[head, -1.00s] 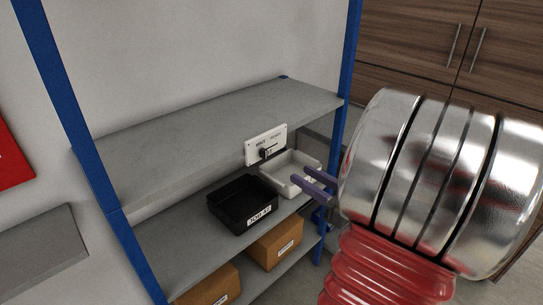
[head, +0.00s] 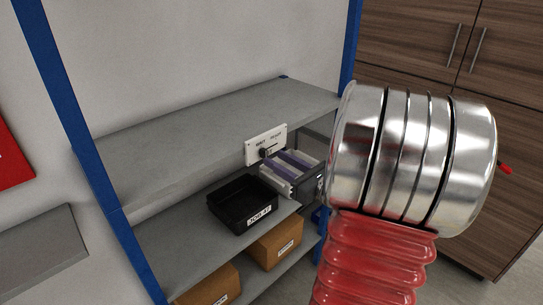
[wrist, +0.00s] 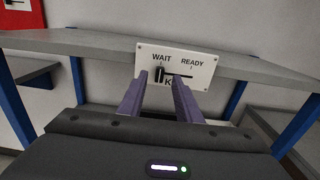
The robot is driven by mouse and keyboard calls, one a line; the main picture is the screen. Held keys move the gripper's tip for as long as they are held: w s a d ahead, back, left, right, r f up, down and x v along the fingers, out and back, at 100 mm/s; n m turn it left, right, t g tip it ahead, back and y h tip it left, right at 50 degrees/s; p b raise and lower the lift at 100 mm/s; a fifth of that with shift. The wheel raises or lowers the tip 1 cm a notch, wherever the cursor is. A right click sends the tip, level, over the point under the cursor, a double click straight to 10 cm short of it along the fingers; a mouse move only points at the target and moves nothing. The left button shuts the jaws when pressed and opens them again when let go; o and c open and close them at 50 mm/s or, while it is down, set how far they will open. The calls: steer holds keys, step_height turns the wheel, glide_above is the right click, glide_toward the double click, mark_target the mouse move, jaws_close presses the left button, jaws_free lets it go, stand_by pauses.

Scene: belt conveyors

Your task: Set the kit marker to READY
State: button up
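The kit marker is a white plate (head: 266,144) on the front edge of the upper shelf. In the wrist view the plate (wrist: 200,61) reads WAIT at left and READY at right, with a horizontal slot. Its black knob (wrist: 160,75) stands at the slot's left end, under WAIT. My gripper (wrist: 159,73) is open, its two purple fingertips in front of the plate, one on each side of the knob in the picture. I cannot tell whether they touch it. In the head view my gripper (head: 275,161) reaches the plate from the right.
A black tray (head: 228,221) with a white label sits on the shelf (head: 160,247) below, left of my gripper. My gripper largely covers a white tray there. Cardboard boxes (head: 275,245) stand lower down. Blue posts (head: 349,45) flank the shelves.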

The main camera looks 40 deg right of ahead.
mark_target(266, 153)
steer(key=shift+w, duration=1.9)
steer(key=shift+c, duration=0.5)
jaws_close()
